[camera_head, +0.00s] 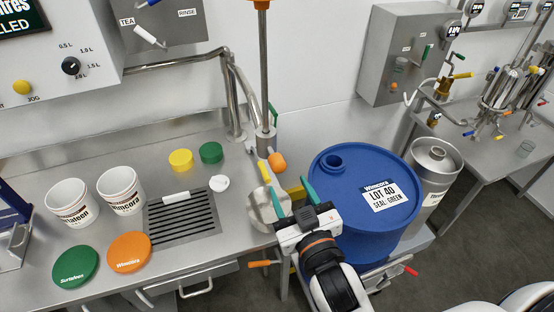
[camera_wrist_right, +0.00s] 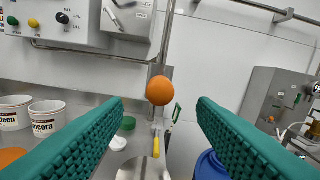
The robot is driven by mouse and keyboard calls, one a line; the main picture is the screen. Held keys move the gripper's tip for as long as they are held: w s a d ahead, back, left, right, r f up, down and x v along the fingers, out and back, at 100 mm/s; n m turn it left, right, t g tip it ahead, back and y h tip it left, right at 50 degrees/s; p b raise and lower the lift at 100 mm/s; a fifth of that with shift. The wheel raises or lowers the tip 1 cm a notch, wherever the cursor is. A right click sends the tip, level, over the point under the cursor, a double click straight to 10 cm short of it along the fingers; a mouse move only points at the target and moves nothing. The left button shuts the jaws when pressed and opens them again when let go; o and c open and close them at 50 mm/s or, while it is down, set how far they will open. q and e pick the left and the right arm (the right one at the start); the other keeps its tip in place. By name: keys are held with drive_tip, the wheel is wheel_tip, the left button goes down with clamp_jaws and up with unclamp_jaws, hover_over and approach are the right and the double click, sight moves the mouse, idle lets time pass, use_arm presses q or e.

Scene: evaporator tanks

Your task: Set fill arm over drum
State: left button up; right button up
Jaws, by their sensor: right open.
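The blue drum (camera_head: 345,205) stands right of the bench, with a white label reading "LOT 40 SEAL: GREEN" and a round opening on its top. Its edge also shows low in the right wrist view (camera_wrist_right: 209,165). The fill arm's upright pole (camera_head: 263,70) rises from the bench's back right corner, with an orange ball knob (camera_head: 277,162) near its base. My right gripper (camera_head: 293,188) is open and empty, just in front of the knob. In the right wrist view the knob (camera_wrist_right: 159,91) appears between the spread green fingers, apart from both. My left gripper is out of view.
White tubs (camera_head: 72,204), orange and green lids (camera_head: 130,252), and small yellow and green caps (camera_head: 181,160) sit on the bench. A steel canister (camera_head: 432,185) stands behind the drum. A grey wall box (camera_head: 395,55) hangs above.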

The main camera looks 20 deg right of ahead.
sight(276, 159)
drive_tip(key=w+p, duration=0.2)
drive_tip(key=w, duration=0.8)
drive_tip(key=shift+a, duration=0.1)
clamp_jaws()
